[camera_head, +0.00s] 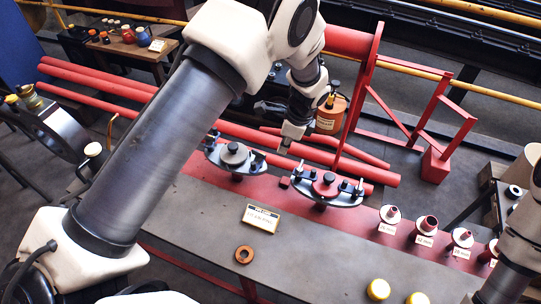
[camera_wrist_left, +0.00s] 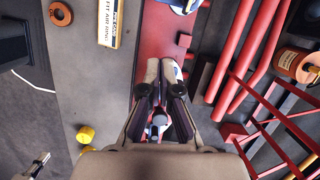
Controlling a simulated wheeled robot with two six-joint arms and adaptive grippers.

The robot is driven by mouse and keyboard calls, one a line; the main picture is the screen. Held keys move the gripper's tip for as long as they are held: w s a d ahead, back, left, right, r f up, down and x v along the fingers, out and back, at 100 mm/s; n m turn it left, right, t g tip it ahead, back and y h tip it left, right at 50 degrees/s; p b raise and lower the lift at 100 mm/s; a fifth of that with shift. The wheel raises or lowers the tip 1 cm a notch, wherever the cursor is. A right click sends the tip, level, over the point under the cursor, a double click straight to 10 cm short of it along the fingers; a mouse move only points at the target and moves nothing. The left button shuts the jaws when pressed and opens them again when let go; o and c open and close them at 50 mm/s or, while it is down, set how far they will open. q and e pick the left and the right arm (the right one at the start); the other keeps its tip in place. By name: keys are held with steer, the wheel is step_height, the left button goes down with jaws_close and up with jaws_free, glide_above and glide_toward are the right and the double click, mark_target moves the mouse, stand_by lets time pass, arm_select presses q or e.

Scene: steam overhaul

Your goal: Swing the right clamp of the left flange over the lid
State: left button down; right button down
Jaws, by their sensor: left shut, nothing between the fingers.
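The left flange (camera_head: 228,165) is a dark oval on the red strip of the bench, with a grey round lid (camera_head: 234,152) with a black knob on it. Its right clamp (camera_head: 257,160) stands at the right end of the flange; its exact turn is too small to tell. My left gripper (camera_head: 287,143) is shut and empty, above and to the right of that clamp, apart from it. In the left wrist view the closed fingers (camera_wrist_left: 160,68) point up the picture, and only a blue-grey edge of the left flange (camera_wrist_left: 184,5) shows at the top.
A second flange (camera_head: 350,196) with a red centre stands just right. A small red block (camera_head: 284,182) lies between the two flanges. A sign (camera_head: 261,218), a copper ring (camera_head: 243,255) and labelled red fittings (camera_head: 427,226) are on the bench. Red pipes (camera_head: 345,168) run behind.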

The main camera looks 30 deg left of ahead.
arm_select(q)
steer(key=s+a+f+p, duration=0.1)
steer(key=a+f, duration=0.5)
steer(key=f, duration=0.3)
steer(key=shift+s, duration=0.25)
